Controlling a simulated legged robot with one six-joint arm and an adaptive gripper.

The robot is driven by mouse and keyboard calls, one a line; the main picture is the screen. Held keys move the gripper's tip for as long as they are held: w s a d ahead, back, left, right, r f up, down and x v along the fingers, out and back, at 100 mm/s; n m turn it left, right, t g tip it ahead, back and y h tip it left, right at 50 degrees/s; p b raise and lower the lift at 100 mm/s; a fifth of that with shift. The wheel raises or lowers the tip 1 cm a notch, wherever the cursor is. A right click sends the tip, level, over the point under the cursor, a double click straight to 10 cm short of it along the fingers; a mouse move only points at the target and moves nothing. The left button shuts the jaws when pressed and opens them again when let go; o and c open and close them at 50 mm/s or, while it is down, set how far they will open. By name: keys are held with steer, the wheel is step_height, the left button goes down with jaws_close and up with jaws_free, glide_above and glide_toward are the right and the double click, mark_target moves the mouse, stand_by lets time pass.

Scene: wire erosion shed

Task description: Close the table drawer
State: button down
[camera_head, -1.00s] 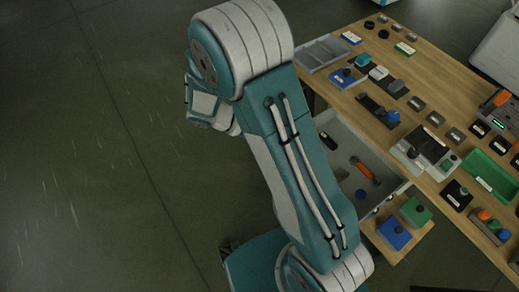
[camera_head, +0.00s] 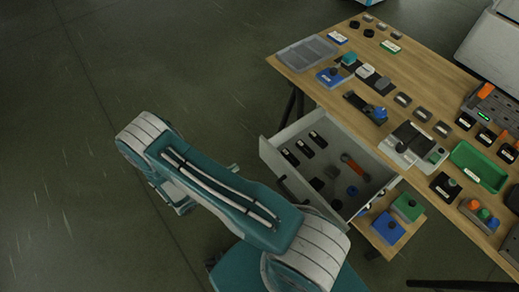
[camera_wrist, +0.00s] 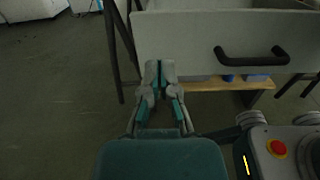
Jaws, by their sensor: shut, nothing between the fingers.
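The table drawer (camera_head: 268,158) is pulled out from the long side of the wooden table (camera_head: 432,70), with its inside showing. Its pale front panel (camera_wrist: 180,40) fills the upper part of the wrist view. The dark bar handle (camera_wrist: 252,55) sits right of the panel's middle there. My gripper (camera_wrist: 158,68) is shut and empty. Its tips overlap the panel's lower edge in the wrist view, left of the handle; I cannot tell whether they touch it. In the head view my arm reaches left of the drawer, and the gripper is mostly hidden behind it.
The drawer holds an orange-handled tool (camera_head: 354,167), dark blocks and a blue round piece (camera_head: 352,191). A low wooden shelf (camera_head: 376,236) with blue and green blocks sits beside the drawer. A table leg (camera_wrist: 122,45) stands left of the gripper. Open floor lies left.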

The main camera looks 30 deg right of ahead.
mark_target(268, 146)
steer(key=d, duration=0.8)
steer(key=w+d, duration=0.1)
steer(key=d, duration=0.3)
steer(key=shift+d, duration=0.4)
